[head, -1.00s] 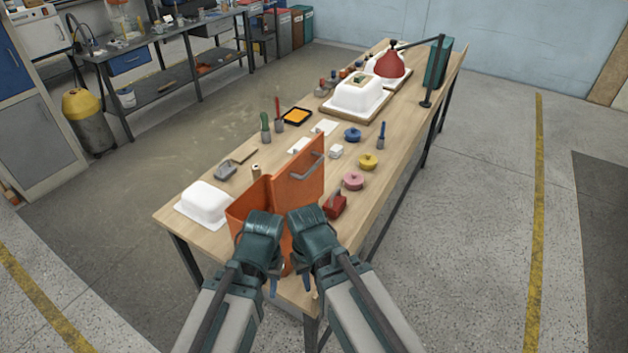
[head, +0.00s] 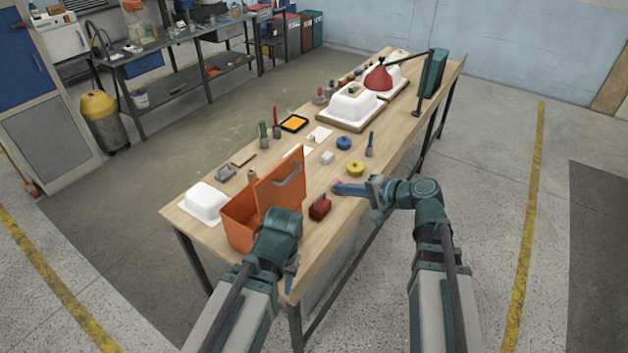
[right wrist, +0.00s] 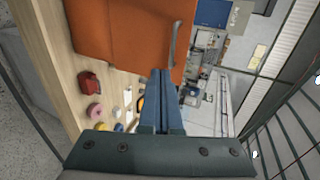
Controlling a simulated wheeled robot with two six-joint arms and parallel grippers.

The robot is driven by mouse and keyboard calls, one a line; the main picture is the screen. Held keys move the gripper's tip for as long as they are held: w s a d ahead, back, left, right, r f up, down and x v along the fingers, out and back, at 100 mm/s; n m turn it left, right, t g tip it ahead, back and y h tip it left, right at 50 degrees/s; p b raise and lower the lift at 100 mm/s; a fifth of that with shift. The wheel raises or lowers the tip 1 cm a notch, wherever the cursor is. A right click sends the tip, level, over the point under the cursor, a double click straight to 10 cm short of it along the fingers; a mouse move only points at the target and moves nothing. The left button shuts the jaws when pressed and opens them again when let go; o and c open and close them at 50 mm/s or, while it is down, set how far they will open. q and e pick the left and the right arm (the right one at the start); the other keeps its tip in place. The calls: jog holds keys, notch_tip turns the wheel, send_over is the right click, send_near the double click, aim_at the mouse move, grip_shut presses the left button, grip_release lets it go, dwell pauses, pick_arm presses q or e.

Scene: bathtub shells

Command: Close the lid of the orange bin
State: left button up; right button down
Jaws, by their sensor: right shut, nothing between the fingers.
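The orange bin (head: 237,222) stands at the near end of the wooden table. Its lid (head: 279,186) is up, standing steeply on the right side, with a grey handle (head: 287,174). The lid (right wrist: 125,35) and handle (right wrist: 173,50) also show in the right wrist view, ahead of my fingers. My right gripper (head: 337,187) is shut and empty, to the right of the lid and apart from it, pointing left over the table. Its closed fingers show in the right wrist view (right wrist: 160,75). My left gripper (head: 290,277) is low in front of the bin; its fingers are mostly hidden by the arm.
A red block-like item (head: 320,208) sits just right of the bin. A yellow disc (head: 355,169) and a blue disc (head: 343,143) lie further back. A white tub (head: 204,200) is left of the bin.

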jog(key=r+b+x, duration=0.1)
jog(key=b+x, duration=0.2)
jog(key=x, duration=1)
jog(key=shift+w+a+r, duration=0.25)
jog(key=shift+a+r, duration=0.05)
jog(key=shift+a, duration=0.15)
jog(key=shift+r, duration=0.1)
